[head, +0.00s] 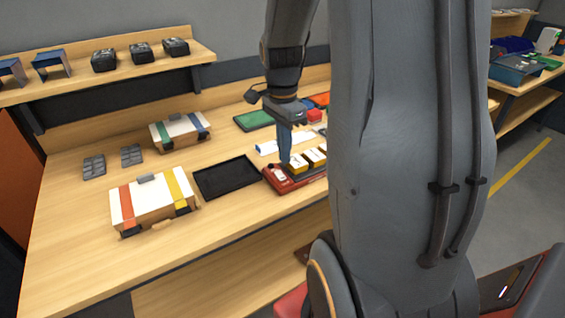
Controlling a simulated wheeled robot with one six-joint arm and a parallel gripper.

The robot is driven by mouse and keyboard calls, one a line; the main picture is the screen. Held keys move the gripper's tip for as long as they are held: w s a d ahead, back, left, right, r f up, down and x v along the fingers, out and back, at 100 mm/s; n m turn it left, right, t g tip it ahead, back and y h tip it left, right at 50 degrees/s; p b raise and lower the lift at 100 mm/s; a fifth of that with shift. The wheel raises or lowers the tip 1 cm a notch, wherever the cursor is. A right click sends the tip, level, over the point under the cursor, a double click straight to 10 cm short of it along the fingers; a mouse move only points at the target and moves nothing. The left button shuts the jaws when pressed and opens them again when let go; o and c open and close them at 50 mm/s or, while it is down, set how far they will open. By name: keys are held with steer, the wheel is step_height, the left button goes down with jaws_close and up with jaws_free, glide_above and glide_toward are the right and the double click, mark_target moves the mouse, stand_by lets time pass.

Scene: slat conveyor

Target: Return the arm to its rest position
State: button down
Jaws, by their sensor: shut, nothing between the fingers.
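My gripper (285,158) points down over the wooden bench, with its blue-grey fingers shut and nothing between them. Its tips are just above or beside the left end of a red-based device (281,184) that carries yellow blocks with white tops (298,163). I cannot tell whether the tips touch it. My large grey arm link fills the picture's right middle and hides the right part of the device and of the bench.
A black tray (226,178) lies left of the device. Two striped boxes (150,203) (180,131) stand further left, near grey compartment pieces (94,166). A green tray (253,119) lies behind. A shelf (120,70) with several black items runs along the back. The bench's front left is clear.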

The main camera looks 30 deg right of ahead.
step_height(320, 180, up, 6)
steer(key=s+b, duration=0.1)
steer(key=shift+s, duration=0.15)
steer(key=s+a+f+n+t+b, duration=0.1)
steer(key=s+a+f+n, duration=0.1)
steer(key=a+f+n, duration=0.3)
steer(key=s+a+f+n+t+b, duration=0.1)
steer(key=s+a+f+n, duration=0.1)
steer(key=a+f+n, duration=0.4)
steer(key=a+n, duration=0.5)
steer(key=n, duration=0.2)
steer(key=shift+s+a+f+n+b, duration=0.15)
steer(key=shift+a+n+b, duration=0.05)
steer(key=shift+n+b, duration=0.1)
